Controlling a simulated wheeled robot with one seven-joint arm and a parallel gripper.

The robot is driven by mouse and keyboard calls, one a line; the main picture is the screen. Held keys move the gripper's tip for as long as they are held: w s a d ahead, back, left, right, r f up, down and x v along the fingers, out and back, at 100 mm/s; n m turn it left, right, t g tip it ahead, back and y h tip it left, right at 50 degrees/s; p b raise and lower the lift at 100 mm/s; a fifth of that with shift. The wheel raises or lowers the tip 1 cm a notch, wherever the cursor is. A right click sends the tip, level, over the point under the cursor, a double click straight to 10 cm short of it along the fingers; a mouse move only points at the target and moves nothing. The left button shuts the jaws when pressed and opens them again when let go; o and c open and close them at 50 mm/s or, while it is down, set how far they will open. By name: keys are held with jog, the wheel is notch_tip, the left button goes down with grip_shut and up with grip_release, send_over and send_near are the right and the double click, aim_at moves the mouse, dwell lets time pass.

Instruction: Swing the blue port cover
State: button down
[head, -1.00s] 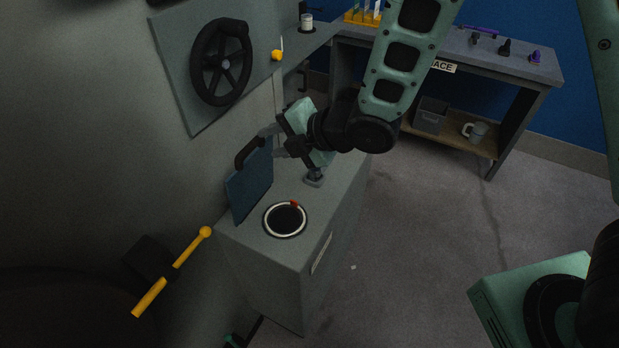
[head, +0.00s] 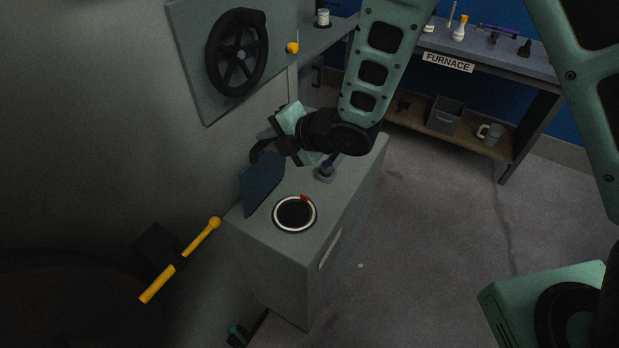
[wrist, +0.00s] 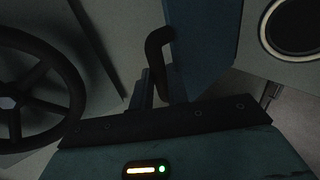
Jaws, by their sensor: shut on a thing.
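The blue port cover (head: 262,186) stands raised on the grey cabinet, tilted up beside the round port (head: 295,213), which is uncovered with a white rim and a small red mark. The cover also shows in the wrist view (wrist: 205,45), with its black curved handle (wrist: 155,48). My gripper (head: 268,147) is at the top of the cover and is shut on the handle. The fingertips are dark and partly hidden behind the gripper body in the head view.
A black handwheel (head: 238,52) is on the wall panel close above my gripper. A yellow lever (head: 180,259) sticks out at lower left. A workbench (head: 490,55) with a furnace sign stands at the back right. The floor between is clear.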

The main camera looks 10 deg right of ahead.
jog(key=shift+s+d+f+b, duration=0.4)
jog(key=shift+s+d, duration=0.3)
jog(key=shift+d, duration=0.15)
jog(key=shift+s+d+f+b, duration=0.4)
jog(key=shift+s+d, duration=0.3)
jog(key=shift+d, duration=0.15)
jog(key=s+d+f+b, duration=0.1)
jog(key=b, duration=0.1)
jog(key=s+d+f+b, duration=0.1)
jog(key=d, duration=0.1)
jog(key=shift+s+d+f+b, duration=0.1)
jog(key=shift+s+d+b, duration=0.1)
jog(key=shift+s+b, duration=0.15)
jog(key=shift+w, duration=0.1)
